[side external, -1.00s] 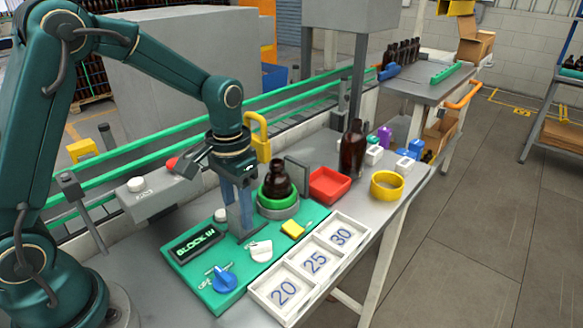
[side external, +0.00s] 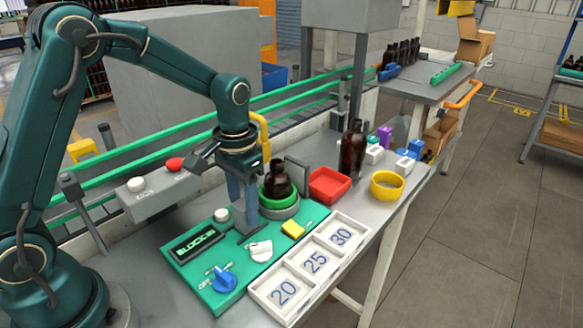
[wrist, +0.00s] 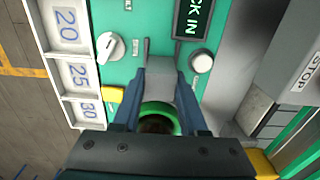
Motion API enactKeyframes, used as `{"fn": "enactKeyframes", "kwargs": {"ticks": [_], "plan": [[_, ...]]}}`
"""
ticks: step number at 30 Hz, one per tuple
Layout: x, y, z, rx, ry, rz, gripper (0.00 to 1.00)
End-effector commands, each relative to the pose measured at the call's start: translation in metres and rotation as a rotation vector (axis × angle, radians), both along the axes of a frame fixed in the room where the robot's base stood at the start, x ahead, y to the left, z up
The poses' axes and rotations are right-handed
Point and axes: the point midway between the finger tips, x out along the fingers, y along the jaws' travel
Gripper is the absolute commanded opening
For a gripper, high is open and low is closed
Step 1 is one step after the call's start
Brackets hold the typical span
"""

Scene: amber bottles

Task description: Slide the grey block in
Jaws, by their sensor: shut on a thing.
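In the wrist view the grey block (wrist: 163,72) is between the two blue fingers of my gripper (wrist: 162,82), which are shut on it. In the side view my gripper (side external: 242,205) points down over the green panel, just left of the dark bottle (side external: 277,178). The block is mostly hidden by the fingers there. The bottle stands on a round grey base with a green ring (wrist: 160,110). A small dark display (side external: 196,245) on the panel (side external: 178,262) carries green letters; the wrist view shows "CK IN".
A white tray (side external: 268,301) marked 20, 25 and 30 lies in front. The panel has a blue knob (side external: 223,280), a white knob (side external: 261,250), a yellow piece (side external: 293,229) and a white button (side external: 222,215).

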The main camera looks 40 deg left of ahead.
Motion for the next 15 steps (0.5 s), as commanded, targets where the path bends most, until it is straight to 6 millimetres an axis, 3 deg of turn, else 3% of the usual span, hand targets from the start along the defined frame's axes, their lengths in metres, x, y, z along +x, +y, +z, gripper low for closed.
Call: {"fn": "enactKeyframes", "kwargs": {"ticks": [6, 15], "plan": [[0.022, 0.001, 0.001, 0.001, -0.008, 0.001, 0.00], [0.029, 0.001, 0.002, 0.002, -0.015, 0.001, 0.00]]}}
